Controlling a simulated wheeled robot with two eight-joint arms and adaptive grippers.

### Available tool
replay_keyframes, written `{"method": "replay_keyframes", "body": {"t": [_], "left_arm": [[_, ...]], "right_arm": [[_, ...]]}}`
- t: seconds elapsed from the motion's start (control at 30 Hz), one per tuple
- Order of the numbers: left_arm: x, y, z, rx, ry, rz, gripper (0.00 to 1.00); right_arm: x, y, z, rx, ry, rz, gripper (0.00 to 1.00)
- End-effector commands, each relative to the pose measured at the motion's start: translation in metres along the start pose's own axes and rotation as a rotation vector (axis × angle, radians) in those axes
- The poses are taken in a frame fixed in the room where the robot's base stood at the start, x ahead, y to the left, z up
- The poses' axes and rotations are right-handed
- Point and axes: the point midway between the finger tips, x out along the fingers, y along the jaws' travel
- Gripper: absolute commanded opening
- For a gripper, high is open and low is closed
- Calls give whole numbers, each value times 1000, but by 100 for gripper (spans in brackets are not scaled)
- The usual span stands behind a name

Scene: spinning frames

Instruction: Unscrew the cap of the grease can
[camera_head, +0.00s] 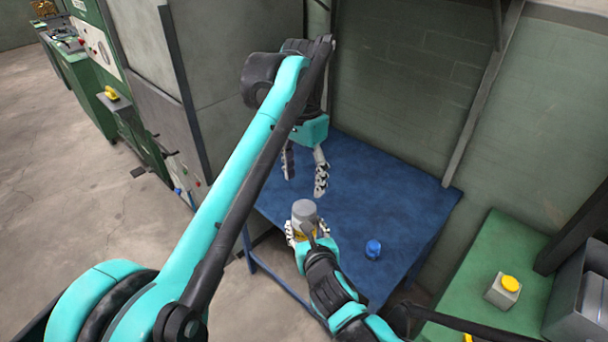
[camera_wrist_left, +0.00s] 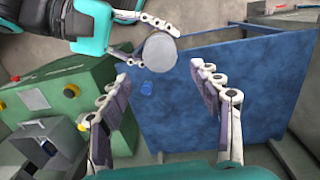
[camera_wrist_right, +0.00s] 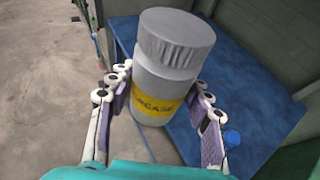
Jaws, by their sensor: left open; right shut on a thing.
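The grease can (camera_wrist_right: 158,92) is a grey cylinder with a yellow label reading GREASE, and it stands roughly upright between my right fingers. Its ribbed grey cap (camera_wrist_right: 176,38) sits on top. My right gripper (camera_wrist_right: 158,105) is shut on the can's body; in the head view the can (camera_head: 304,212) is held over the table's near edge. My left gripper (camera_head: 305,182) is open and empty, beyond and above the can, fingers pointing down. In the left wrist view the cap's round top (camera_wrist_left: 160,52) shows ahead of the open left fingers (camera_wrist_left: 163,78).
A blue table (camera_head: 400,205) lies below both grippers, mostly bare. A small blue object (camera_head: 373,249) stands on it, right of the can. A green bench (camera_head: 480,270) with a yellow-buttoned box (camera_head: 503,291) is at the right. A wall closes off the back.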

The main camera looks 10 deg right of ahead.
Motion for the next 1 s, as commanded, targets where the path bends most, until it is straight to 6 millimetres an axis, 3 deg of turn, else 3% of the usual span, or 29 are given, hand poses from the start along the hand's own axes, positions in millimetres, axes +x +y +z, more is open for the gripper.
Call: {"method": "replay_keyframes", "body": {"t": [0.5, 0.87, 1.0], "left_arm": [[70, 0, 0, 2, 0, 0, 64], [76, 0, 0, 1, 0, 0, 64], [76, 0, 0, 1, 0, 0, 30]], "right_arm": [[0, 0, 0, 0, -1, 0, 0], [0, 0, 0, 0, -1, 0, 0], [0, 0, 0, 0, -1, 0, 0]]}}
